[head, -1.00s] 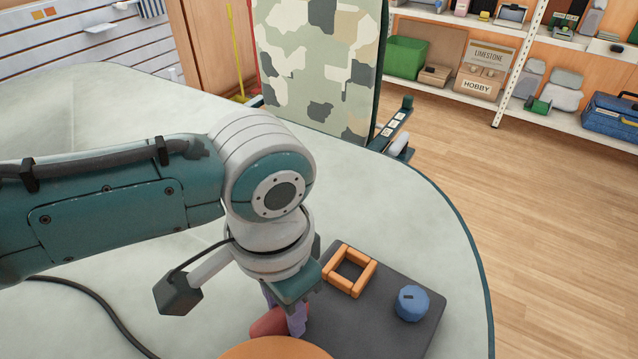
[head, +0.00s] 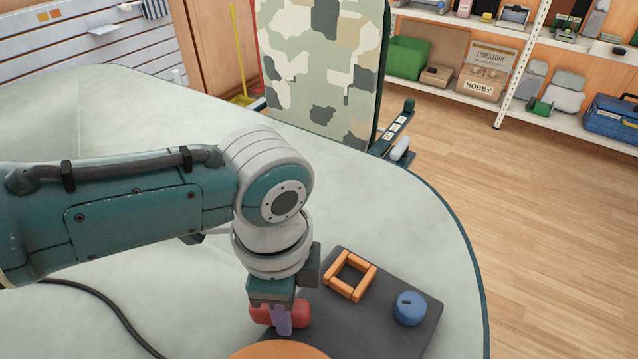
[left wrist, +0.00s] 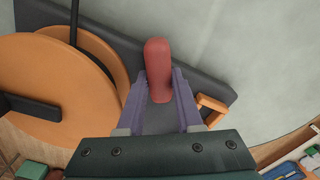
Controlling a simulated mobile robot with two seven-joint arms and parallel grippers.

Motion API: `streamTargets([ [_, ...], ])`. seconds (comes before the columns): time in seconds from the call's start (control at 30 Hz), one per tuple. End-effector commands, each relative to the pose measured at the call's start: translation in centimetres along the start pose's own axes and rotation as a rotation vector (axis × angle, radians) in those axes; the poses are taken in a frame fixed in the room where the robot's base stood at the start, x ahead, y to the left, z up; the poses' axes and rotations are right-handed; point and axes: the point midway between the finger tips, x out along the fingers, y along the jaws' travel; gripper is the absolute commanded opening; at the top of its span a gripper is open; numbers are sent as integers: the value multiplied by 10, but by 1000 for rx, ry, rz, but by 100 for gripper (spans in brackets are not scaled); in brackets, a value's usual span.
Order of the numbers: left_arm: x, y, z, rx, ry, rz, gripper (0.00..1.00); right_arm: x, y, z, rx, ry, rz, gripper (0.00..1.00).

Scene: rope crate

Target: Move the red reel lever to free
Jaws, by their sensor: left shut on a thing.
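The red reel lever (head: 261,315) shows on both sides of my gripper finger, low in the head view. In the left wrist view the red lever (left wrist: 158,62) is a rounded bar between the two purple fingers. My left gripper (head: 283,328) points down and is shut on the lever; its fingers also show in the left wrist view (left wrist: 160,85). The orange reel (head: 280,350) is cut off by the bottom edge of the head view, and its discs fill the left of the wrist view (left wrist: 40,85). No lever position marking is readable. My right gripper is out of view.
A dark base plate (head: 395,340) lies on the pale table (head: 440,230). It carries an orange square frame (head: 350,276) and a blue knob (head: 410,308). A camouflage panel (head: 320,70) stands at the back. The table is clear behind the plate.

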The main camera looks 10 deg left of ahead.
Motion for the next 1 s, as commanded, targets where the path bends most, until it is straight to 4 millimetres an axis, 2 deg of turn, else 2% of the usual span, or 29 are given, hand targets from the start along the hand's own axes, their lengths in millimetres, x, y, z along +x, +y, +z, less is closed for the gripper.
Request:
streamTargets([
  [0.5,1,-5,-1,420,-1,0,0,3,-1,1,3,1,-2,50],
  [1.0,1,-7,-2,560,0,0,0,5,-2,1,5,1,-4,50],
])
